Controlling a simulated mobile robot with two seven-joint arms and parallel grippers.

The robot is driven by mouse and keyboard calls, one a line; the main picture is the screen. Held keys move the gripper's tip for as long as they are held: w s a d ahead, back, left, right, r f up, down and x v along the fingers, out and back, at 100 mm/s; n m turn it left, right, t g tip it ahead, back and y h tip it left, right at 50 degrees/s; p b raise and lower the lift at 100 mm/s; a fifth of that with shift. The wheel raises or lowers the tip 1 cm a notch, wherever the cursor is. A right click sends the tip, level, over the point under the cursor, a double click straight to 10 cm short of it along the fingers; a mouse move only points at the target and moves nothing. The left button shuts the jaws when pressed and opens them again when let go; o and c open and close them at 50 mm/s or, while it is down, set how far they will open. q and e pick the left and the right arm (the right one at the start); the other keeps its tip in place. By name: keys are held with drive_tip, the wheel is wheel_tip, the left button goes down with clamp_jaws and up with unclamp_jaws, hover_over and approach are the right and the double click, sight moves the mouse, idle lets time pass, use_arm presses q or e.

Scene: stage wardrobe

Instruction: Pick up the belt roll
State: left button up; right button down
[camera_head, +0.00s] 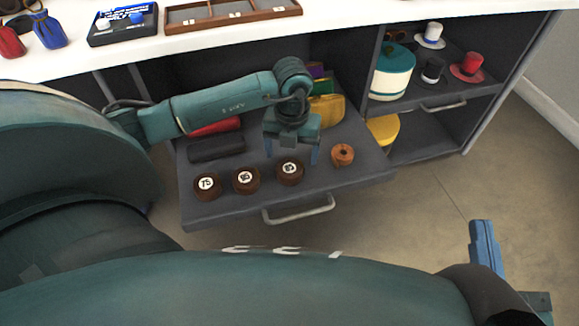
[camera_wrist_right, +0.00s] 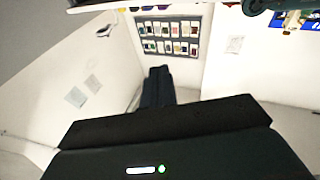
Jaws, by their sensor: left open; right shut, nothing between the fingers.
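I cannot tell which one is meant. My left gripper (camera_head: 292,153) points down over the drawer, just behind the right dark roll, open, its fingers apart. I cannot tell its exact height. My right gripper (camera_head: 484,244) is shut and empty, off to the right above the floor. It also shows dark in the right wrist view (camera_wrist_right: 158,86).
The drawer (camera_head: 350,185) also holds a black roll (camera_head: 216,146), a red item (camera_head: 215,126) and yellow items (camera_head: 327,108). Shelves with small hats (camera_head: 467,68) stand right of it. The white tabletop (camera_head: 330,30) overhangs behind. Floor at right is clear.

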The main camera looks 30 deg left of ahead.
use_arm(q)
drive_tip(key=f, duration=0.1)
drive_tip(key=f+b, duration=0.2)
drive_tip(key=f, duration=0.1)
drive_tip(key=shift+s+a+f, duration=0.1)
drive_tip(key=shift+s+a, duration=0.05)
drive_tip(key=shift+s, duration=0.15)
drive_tip(key=shift+f, duration=0.5)
use_arm(e)
drive_tip(key=r, duration=0.1)
drive_tip(key=w+r+n+t+y, duration=0.1)
drive_tip(key=shift+r+n+y, duration=0.3)
use_arm(q)
drive_tip(key=shift+c, duration=0.2)
drive_tip(key=c, duration=1.1)
